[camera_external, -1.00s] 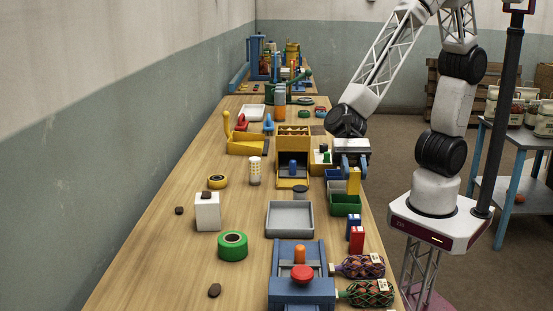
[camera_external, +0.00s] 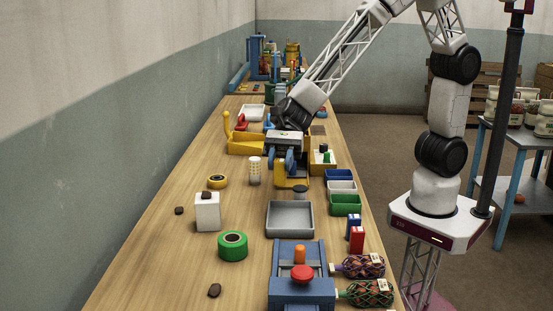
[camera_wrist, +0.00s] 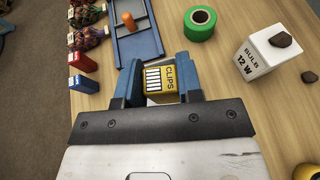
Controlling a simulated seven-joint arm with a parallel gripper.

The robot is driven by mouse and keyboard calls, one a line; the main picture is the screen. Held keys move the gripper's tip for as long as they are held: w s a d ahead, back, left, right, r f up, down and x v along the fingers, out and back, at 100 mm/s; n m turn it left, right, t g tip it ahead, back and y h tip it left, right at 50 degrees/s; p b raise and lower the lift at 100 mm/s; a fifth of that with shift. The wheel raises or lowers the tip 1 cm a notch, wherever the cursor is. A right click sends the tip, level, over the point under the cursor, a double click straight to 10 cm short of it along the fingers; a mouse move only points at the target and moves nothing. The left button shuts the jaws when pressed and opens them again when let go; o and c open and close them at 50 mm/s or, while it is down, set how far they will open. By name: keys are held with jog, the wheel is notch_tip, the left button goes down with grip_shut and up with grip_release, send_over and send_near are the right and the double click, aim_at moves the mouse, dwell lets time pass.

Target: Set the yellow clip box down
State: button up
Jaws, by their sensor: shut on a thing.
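The yellow clip box (camera_wrist: 160,80) is labelled "CLIPS" and sits between the blue fingers of my gripper (camera_wrist: 159,82) in the wrist view. My gripper is shut on it. In the external view the yellow clip box (camera_external: 281,176) hangs upright below my gripper (camera_external: 283,162), just in front of the yellow stand (camera_external: 304,184) and behind the grey tray (camera_external: 290,233). It appears held above the table; what lies directly under it is mostly hidden.
Blue, white and green bins (camera_external: 345,209) stand to the right. Blue and red boxes (camera_external: 357,240) stand near the blue press (camera_external: 301,290). A white bulb box (camera_external: 207,215), green tape roll (camera_external: 233,247) and spotted canister (camera_external: 254,171) stand left.

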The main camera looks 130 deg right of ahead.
jog(key=w+d+m+t+h, duration=0.1)
jog(key=w+d, duration=0.2)
jog(key=d, duration=0.8)
jog(key=w+d+m+h, duration=0.1)
jog(key=w+d, duration=0.3)
jog(key=d, duration=0.6)
jog(key=shift+w+d+f+m+t+h, duration=0.15)
jog(key=shift+d+f+m+t+h, duration=0.15)
jog(key=shift+d+m+t+h, duration=0.1)
notch_tip(320, 180, down, 6)
jog(key=shift+f, duration=0.15)
jog(key=shift+f, duration=1.85)
jog(key=shift+f, duration=0.15)
jog(key=o, duration=0.9)
